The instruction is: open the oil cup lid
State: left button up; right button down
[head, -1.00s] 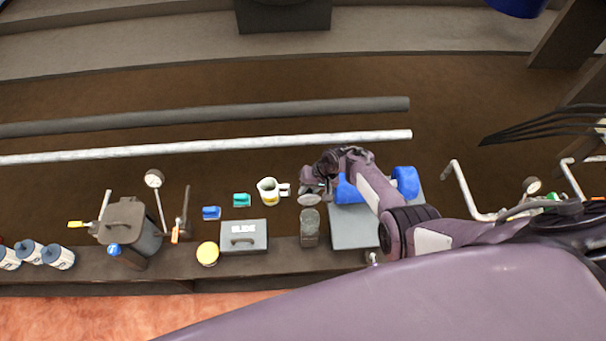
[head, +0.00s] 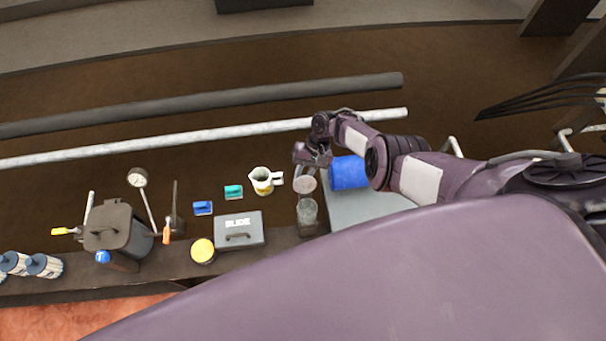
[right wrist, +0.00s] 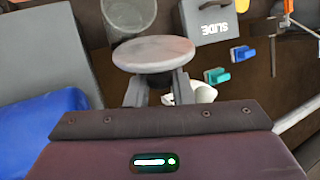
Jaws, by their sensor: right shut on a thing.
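The oil cup (head: 307,213) is a grey, see-through cylinder standing at the bench's back edge, beside the grey plate. Its mouth shows open in the right wrist view (right wrist: 128,17). The round grey lid (head: 304,184) is off the mouth, just beyond the cup in the head view; it shows as a flat disc in the right wrist view (right wrist: 153,53). My right gripper (head: 309,169) is shut on the lid, its fingers partly hidden beneath the disc. Whether the lid still touches the cup's rim I cannot tell. My left gripper is not in view.
A blue cylinder (head: 348,173) lies on the grey plate (head: 375,206), close to my right arm. Left of the cup are a grey SLIDE box (head: 238,240), a white jug (head: 261,182), teal (head: 233,191) and blue (head: 202,208) blocks, and a yellow-lidded jar (head: 202,251).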

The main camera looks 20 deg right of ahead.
jog(key=c, duration=1.3)
grip_release()
jog(key=p+v, duration=0.3)
jog(key=v, duration=0.4)
jog(key=shift+d+r, duration=0.15)
jog(key=shift+r, duration=0.15)
